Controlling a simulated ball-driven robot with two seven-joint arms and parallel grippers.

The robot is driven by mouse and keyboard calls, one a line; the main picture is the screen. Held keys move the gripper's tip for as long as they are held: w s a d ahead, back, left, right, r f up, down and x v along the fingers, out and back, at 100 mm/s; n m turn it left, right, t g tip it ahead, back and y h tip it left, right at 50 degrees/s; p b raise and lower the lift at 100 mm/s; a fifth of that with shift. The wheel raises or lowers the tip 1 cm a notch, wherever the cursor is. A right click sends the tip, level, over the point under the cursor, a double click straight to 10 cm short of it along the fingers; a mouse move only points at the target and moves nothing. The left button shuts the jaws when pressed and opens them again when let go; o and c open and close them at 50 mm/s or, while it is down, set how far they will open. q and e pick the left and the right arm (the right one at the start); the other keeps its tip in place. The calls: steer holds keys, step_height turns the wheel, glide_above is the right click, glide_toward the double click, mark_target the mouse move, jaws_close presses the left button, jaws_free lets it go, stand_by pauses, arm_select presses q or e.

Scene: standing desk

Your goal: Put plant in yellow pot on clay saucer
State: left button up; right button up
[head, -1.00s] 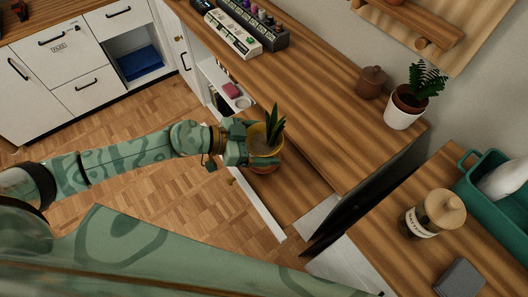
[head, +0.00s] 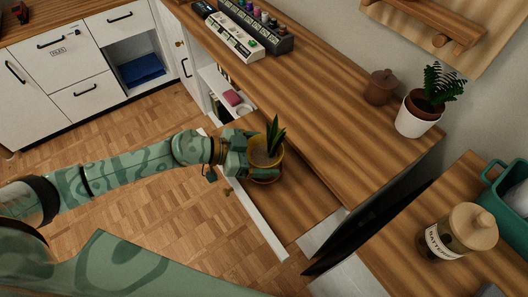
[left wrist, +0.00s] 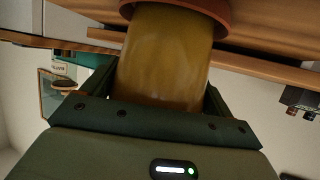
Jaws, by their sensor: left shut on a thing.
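The plant, with pointed green leaves (head: 275,136), stands upright in a yellow pot (head: 268,160). My left gripper (head: 252,153) comes from the left and is shut on this pot. The clay saucer (head: 265,179) is directly under the pot on the lower wooden shelf. In the left wrist view, which is upside down, the yellow pot (left wrist: 163,60) fills the jaws. Its base meets the saucer's rim (left wrist: 190,7). I cannot tell whether the pot's weight rests on the saucer. My right gripper does not show.
The wooden desk top (head: 320,130) rises beside the lower shelf (head: 300,205). A fern in a white pot (head: 415,118) and a brown lidded jar (head: 380,86) stand on it. A dark panel (head: 370,225) and a battery jar (head: 455,235) are at the right.

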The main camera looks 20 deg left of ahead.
arm_select(q)
steer(key=o, duration=1.3)
steer(key=shift+r, duration=0.15)
steer(key=p+v, duration=0.1)
steer(key=v, duration=1.1)
steer(key=shift+p, duration=0.3)
